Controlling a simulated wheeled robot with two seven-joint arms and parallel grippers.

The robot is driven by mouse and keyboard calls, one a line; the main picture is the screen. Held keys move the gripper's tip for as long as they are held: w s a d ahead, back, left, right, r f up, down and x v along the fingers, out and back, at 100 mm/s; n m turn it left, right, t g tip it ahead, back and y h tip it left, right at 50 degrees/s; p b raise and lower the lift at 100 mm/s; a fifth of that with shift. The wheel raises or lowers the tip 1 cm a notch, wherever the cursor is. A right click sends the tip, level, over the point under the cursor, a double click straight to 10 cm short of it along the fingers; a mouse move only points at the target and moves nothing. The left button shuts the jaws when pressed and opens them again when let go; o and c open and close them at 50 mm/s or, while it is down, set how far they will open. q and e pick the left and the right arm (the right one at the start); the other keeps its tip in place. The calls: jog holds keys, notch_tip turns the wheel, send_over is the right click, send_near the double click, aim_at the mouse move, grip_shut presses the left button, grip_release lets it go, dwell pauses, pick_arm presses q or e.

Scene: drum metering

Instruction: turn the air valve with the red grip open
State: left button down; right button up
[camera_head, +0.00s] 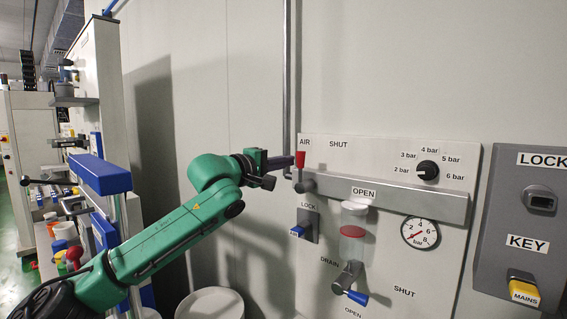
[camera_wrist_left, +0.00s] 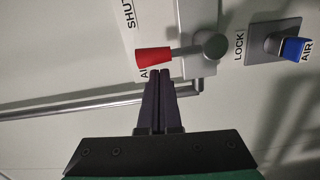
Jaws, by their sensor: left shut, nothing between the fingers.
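The air valve (camera_head: 306,186) sits at the left end of a grey bar on the wall panel. Its lever stands upright with the red grip (camera_head: 300,159) at the top, beside the AIR and SHUT labels; the OPEN label is to its right. In the wrist view the red grip (camera_wrist_left: 152,61) and the grey lever hub (camera_wrist_left: 211,46) show clearly. My left gripper (camera_head: 288,161) is shut and empty, its fingertips just left of the red grip. In the wrist view the closed fingertips (camera_wrist_left: 160,76) lie right at the grip's edge; whether they touch I cannot tell. My right gripper is not in view.
Below are the blue AIR lock key (camera_head: 297,231), a clear filter bowl (camera_head: 352,235) and a blue-handled drain valve (camera_head: 356,297). A black regulator knob (camera_head: 428,170) and a gauge (camera_head: 420,232) are to the right. A vertical pipe (camera_head: 287,80) runs above the valve.

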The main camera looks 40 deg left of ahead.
aim_at(303, 165)
pick_arm(q)
jog(key=shift+d+r+m, duration=0.1)
jog(key=shift+d+m, duration=0.15)
jog(key=shift+m, duration=0.15)
jog(key=d+m+p, duration=0.1)
jog(key=d+m, duration=0.1)
jog(key=m, duration=0.1)
jog(key=shift+r, duration=0.15)
jog(key=d+m, duration=0.1)
jog(key=m, duration=0.1)
jog(key=d+m, duration=0.2)
jog(key=shift+f+p, duration=0.35)
jog(key=shift+p, duration=0.05)
jog(key=shift+d+f+m+g+y+b, duration=0.15)
jog(key=shift+d+f+m, duration=0.55)
jog(key=shift+m, duration=0.8)
jog(key=shift+d+f+m+g+y+b, duration=0.15)
jog(key=shift+d+f+m, duration=0.5)
jog(key=shift+m, duration=0.85)
jog(key=shift+d+f+m+y+b, duration=0.15)
jog(key=shift+d+f+m, duration=0.55)
jog(key=shift+m, duration=0.8)
jog(key=shift+w+a, duration=0.1)
